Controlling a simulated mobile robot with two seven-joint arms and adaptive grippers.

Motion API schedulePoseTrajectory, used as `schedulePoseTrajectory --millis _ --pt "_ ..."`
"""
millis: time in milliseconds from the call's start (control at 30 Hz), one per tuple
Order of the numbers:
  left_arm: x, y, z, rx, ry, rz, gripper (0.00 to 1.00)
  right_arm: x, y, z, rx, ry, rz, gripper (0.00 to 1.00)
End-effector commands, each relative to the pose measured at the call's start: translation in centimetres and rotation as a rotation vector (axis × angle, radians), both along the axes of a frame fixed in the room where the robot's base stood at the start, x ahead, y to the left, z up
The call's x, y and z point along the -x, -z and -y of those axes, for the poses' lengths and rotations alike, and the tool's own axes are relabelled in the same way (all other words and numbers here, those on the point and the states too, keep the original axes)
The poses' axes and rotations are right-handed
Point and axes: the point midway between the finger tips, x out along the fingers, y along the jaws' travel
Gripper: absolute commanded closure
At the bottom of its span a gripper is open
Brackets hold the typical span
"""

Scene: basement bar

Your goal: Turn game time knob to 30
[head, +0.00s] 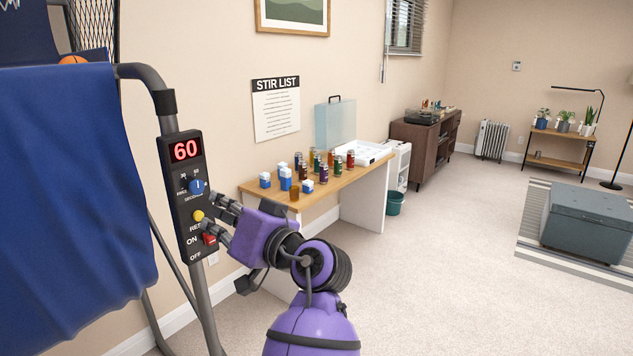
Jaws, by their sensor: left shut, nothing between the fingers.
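The control panel (185,222) is a narrow dark box on a grey pole, with a red display (185,149) reading 60. Below it is the blue game time knob (196,187) with a white mark; small 30 and 60 labels sit above it. The mark looks near upright, but its exact setting is too small to tell. A yellow reset button (198,216) and a red on/off switch (209,239) are lower down. My left gripper (212,216) is shut and empty, just right of the panel, beside and below the knob. Contact with the panel is unclear. My right gripper is out of view.
A blue cloth (75,200) hangs on the arcade frame left of the panel. A wooden table (330,190) with several cans and blue boxes stands behind my left arm. The carpet to the right is open up to a grey chest (590,225).

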Motion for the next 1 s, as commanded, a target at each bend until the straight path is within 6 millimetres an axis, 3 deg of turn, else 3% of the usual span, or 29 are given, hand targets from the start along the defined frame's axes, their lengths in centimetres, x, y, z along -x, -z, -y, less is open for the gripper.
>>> schedulePoseTrajectory --millis 167,633,1000 --pt "-0.2 0.1 -0.6 0.011 -0.009 0.003 1.00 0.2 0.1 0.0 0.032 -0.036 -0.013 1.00" --pt "-3.6 0.0 -4.8 0.011 -0.007 0.004 1.00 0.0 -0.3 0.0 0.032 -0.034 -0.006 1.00" --pt "-4.3 0.1 -5.7 0.011 -0.005 0.004 1.00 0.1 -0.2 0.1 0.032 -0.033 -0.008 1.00"
